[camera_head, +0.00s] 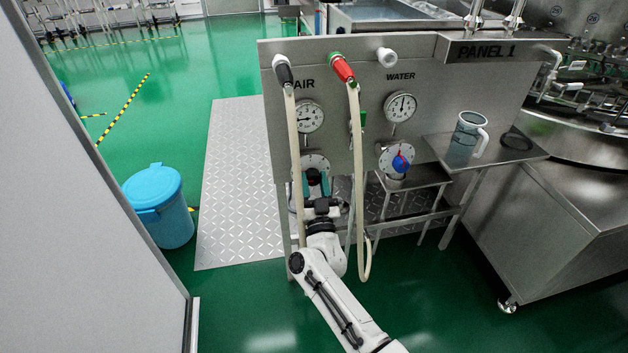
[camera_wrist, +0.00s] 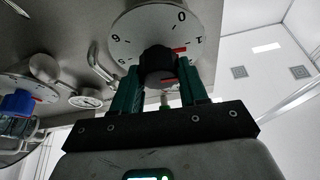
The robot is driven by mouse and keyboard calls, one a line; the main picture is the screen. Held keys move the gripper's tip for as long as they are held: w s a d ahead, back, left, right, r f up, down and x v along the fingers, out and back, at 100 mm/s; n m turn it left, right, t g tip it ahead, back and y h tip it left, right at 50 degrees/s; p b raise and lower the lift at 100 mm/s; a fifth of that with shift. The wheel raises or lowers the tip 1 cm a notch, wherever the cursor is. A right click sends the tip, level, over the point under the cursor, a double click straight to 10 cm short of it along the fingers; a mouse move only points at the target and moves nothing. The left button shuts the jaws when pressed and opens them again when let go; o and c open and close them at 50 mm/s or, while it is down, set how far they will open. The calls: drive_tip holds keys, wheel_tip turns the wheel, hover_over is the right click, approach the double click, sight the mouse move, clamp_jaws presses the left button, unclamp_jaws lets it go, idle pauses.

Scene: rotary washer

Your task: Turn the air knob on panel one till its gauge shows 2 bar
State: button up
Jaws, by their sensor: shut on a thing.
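The air gauge (camera_head: 309,117) is a round white dial under the AIR label on panel one (camera_head: 440,75). Its needle looks turned toward the left, but the figures are too small to read. Below it is the air knob's white dial plate (camera_head: 309,160), partly hidden by my gripper (camera_head: 317,183). In the wrist view my gripper (camera_wrist: 160,74) has its two teal fingers shut on the sides of the dark air knob (camera_wrist: 157,62). A red mark on the knob points right, near the 1 on the numbered plate (camera_wrist: 127,27).
The water gauge (camera_head: 400,106) and blue water knob (camera_head: 400,163) are to the right. A pale hose (camera_head: 358,200) hangs from a red-handled fitting (camera_head: 341,68) close beside my arm. A jug (camera_head: 466,138) stands on the side shelf. A blue bin (camera_head: 160,210) stands left.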

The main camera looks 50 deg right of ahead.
drive_tip(key=m+g+h+p, duration=0.1)
drive_tip(key=m, duration=0.2)
drive_tip(key=m+g+h+p, duration=0.1)
drive_tip(key=m+g, duration=0.1)
drive_tip(key=m, duration=0.2)
drive_tip(key=shift+r+h, duration=0.1)
drive_tip(key=shift+h, duration=0.2)
drive_tip(key=shift+m+g+p, duration=0.6)
drive_tip(key=shift+m+p, duration=0.15)
drive_tip(key=shift+m, duration=0.85)
drive_tip(key=o, duration=1.1)
drive_tip(key=shift+c, duration=0.2)
drive_tip(key=shift+a, duration=0.1)
drive_tip(key=p+v, duration=0.1)
drive_tip(key=v, duration=0.9)
drive_tip(key=shift+s+a+f, duration=0.2)
drive_tip(key=shift+a+f, duration=0.05)
drive_tip(key=shift+f, duration=0.05)
